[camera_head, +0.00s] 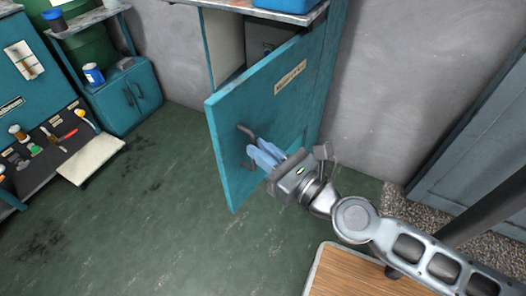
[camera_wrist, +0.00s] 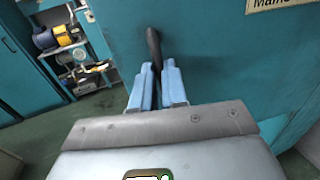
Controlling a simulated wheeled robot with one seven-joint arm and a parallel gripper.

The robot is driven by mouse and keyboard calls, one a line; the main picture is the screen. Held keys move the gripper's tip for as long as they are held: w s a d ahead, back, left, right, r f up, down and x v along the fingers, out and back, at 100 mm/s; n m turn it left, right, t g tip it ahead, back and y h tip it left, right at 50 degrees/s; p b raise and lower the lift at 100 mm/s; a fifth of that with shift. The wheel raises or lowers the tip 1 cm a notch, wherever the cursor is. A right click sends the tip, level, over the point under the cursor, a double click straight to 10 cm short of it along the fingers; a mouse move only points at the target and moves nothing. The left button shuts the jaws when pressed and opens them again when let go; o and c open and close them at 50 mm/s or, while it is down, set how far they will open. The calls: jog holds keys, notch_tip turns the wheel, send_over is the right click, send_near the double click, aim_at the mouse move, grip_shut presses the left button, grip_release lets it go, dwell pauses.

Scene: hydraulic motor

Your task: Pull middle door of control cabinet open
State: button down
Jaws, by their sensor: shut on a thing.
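The teal door (camera_head: 262,108) of the control cabinet (camera_head: 210,45) stands swung open, and part of the cabinet's inside shows behind it. A dark bar handle (camera_head: 247,132) sits on the door's face near its free edge. My gripper (camera_head: 262,157) is at the handle, its blue fingers shut on it. In the wrist view my gripper (camera_wrist: 157,72) has the dark handle (camera_wrist: 153,45) between its two fingers, against the teal door (camera_wrist: 205,50).
A blue box (camera_head: 285,5) lies on the cabinet top. A workbench with tools (camera_head: 45,140) and a small teal cupboard (camera_head: 130,98) stand at the left. The green floor (camera_head: 150,190) left of the door is clear. A wooden top (camera_head: 350,275) is at the bottom.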

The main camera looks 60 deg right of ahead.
jog(key=shift+s+d+f+h, duration=0.1)
jog(key=shift+s+d+h, duration=0.2)
jog(key=shift+s+d, duration=0.3)
jog(key=shift+d, duration=0.1)
jog(key=c, duration=1.2)
grip_release()
jog(key=shift+o, duration=0.2)
jog(key=shift+w, duration=0.1)
jog(key=shift+a, duration=0.2)
jog(key=b+v, duration=0.4)
jog(key=v, duration=0.3)
jog(key=shift+s, duration=0.35)
